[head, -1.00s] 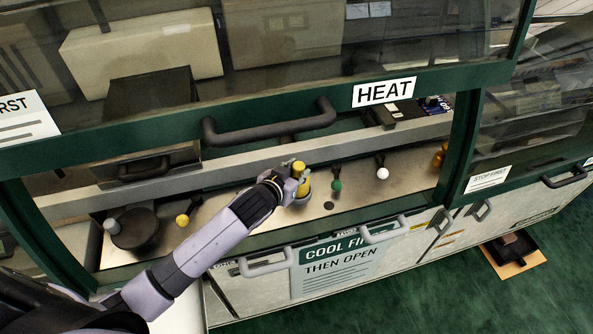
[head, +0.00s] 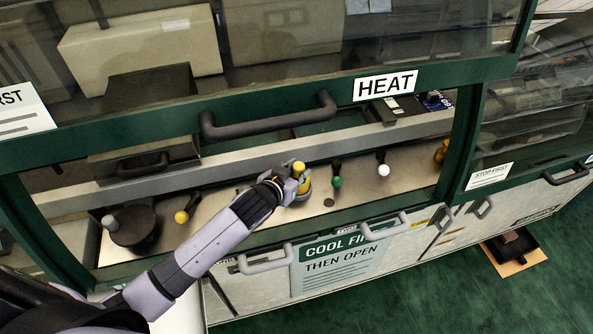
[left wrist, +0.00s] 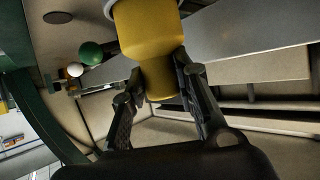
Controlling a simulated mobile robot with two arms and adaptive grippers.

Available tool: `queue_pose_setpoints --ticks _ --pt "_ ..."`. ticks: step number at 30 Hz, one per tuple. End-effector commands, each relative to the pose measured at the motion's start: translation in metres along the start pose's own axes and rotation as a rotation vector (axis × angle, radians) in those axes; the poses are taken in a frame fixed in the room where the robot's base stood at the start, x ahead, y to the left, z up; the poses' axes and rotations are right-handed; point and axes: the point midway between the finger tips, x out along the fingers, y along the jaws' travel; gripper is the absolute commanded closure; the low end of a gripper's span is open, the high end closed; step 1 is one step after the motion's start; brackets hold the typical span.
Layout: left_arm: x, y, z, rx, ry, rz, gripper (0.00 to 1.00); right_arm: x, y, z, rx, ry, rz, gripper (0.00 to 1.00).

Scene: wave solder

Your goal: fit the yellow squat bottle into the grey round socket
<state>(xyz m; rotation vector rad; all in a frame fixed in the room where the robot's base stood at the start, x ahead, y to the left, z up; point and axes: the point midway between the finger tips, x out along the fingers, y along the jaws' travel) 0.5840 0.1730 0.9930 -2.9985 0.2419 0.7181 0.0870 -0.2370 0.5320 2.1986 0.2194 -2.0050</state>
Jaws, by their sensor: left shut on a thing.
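The yellow squat bottle (head: 299,167) is at the middle of the metal deck, and my left gripper (head: 292,184) is shut on it. In the left wrist view the yellow bottle (left wrist: 150,45) sits between the two dark fingers of the left gripper (left wrist: 160,95). A pale grey rounded edge (left wrist: 109,9), probably the grey round socket, shows at the bottle's far end. Whether the bottle is seated in it or only against it, I cannot tell. The gripper hides much of this spot in the head view. My right gripper is not in view.
Levers with a yellow knob (head: 181,217), a green knob (head: 337,182) and a white knob (head: 383,170) stand along the deck. A dark round pot (head: 133,233) is at the left. The green hood frame with its dark handle (head: 268,122) hangs above the arm.

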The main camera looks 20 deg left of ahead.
Motion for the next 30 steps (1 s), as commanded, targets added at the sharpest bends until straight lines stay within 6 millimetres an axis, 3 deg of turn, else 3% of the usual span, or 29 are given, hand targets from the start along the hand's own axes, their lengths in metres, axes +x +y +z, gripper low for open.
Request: queue_pose_setpoints --ticks 30 --pt "0.0007 -0.0001 0.0007 0.0 0.002 0.0 1.0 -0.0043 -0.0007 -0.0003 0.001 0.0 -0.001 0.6"
